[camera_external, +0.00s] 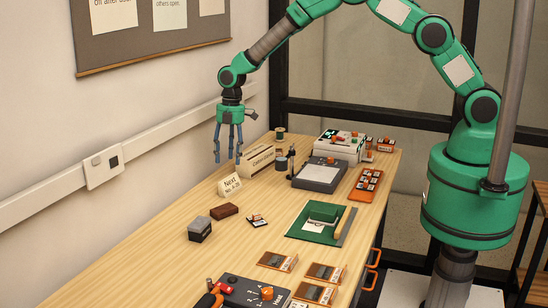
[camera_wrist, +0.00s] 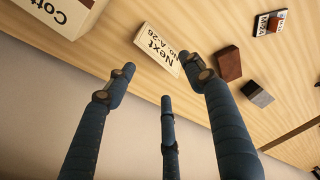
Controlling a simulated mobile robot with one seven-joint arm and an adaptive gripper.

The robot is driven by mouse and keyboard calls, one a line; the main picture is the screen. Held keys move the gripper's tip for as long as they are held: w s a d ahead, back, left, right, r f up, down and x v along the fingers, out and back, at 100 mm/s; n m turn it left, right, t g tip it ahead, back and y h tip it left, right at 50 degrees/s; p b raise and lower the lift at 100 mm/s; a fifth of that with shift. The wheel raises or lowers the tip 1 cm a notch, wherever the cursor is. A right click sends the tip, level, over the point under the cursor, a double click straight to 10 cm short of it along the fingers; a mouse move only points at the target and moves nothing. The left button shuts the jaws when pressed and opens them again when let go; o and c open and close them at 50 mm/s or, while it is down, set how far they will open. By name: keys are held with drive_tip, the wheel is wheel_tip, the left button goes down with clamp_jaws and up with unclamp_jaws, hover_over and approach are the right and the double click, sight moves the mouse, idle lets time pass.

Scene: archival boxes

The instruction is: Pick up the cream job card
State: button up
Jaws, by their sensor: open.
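A cream card reading "Next No. A-26" (camera_external: 229,186) stands propped on the wooden table near the wall. It also shows in the wrist view (camera_wrist: 157,46), just beyond my fingertips.
A cream box with lettering (camera_external: 257,160) stands close behind the propped card. A brown block (camera_external: 224,210), a grey-and-black block (camera_external: 200,229) and a small labelled item (camera_external: 257,220) lie in front. The wall rail (camera_external: 150,147) runs along the left.

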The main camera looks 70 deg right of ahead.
sight(229, 178)
drive_tip(key=shift+a+f, duration=0.15)
drive_tip(key=shift+f, duration=1.1)
drive_tip(key=shift+a+f, duration=0.15)
drive_tip(key=shift+f, duration=1.05)
drive_tip(key=shift+f, duration=0.1)
drive_tip(key=shift+a+f+b, duration=0.15)
drive_tip(key=shift+f+b, duration=0.35)
drive_tip(key=shift+f, duration=2)
drive_tip(key=c, duration=0.9)
